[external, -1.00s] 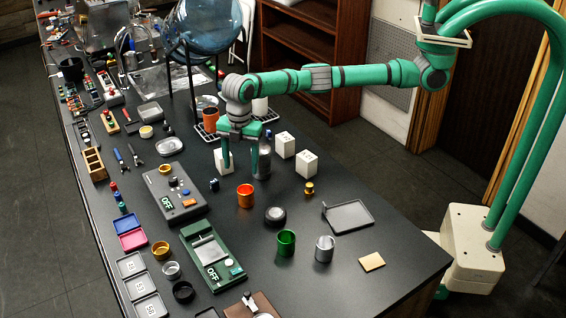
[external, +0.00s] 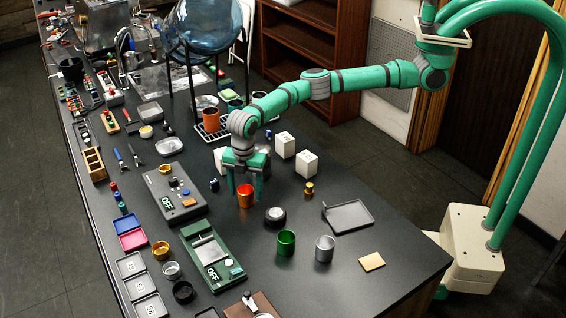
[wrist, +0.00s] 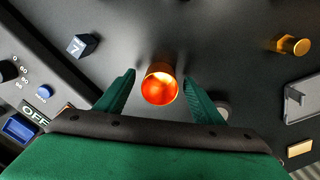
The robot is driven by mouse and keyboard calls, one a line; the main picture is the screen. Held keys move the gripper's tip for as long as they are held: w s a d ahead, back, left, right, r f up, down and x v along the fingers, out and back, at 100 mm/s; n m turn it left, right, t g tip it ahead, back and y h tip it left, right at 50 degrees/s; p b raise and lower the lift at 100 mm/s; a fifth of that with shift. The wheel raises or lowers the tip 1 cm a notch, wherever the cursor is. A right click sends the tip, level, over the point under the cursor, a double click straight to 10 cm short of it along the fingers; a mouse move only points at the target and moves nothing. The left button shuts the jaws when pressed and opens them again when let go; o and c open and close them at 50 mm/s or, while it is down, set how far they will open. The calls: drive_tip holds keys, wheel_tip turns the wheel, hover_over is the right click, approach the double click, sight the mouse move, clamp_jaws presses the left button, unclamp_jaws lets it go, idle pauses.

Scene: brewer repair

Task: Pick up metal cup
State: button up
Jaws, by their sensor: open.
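A shiny orange metal cup (external: 245,197) stands upright on the black bench, and it shows glowing orange in the wrist view (wrist: 160,88). My gripper (external: 245,190) is open and points down over this cup. In the wrist view its two green fingers (wrist: 160,80) lie on either side of the cup, with a gap on each side. A silver metal cup (external: 324,249) and a green cup (external: 286,243) stand apart, nearer the front edge. Another orange cup (external: 210,120) stands on a rack farther back.
White cubes (external: 306,163) stand behind. The right front of the bench is mostly clear.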

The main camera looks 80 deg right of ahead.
drive_tip(key=shift+f, duration=0.25)
drive_tip(key=c, duration=1.1)
drive_tip(key=shift+c, duration=0.2)
drive_tip(key=shift+r, duration=0.1)
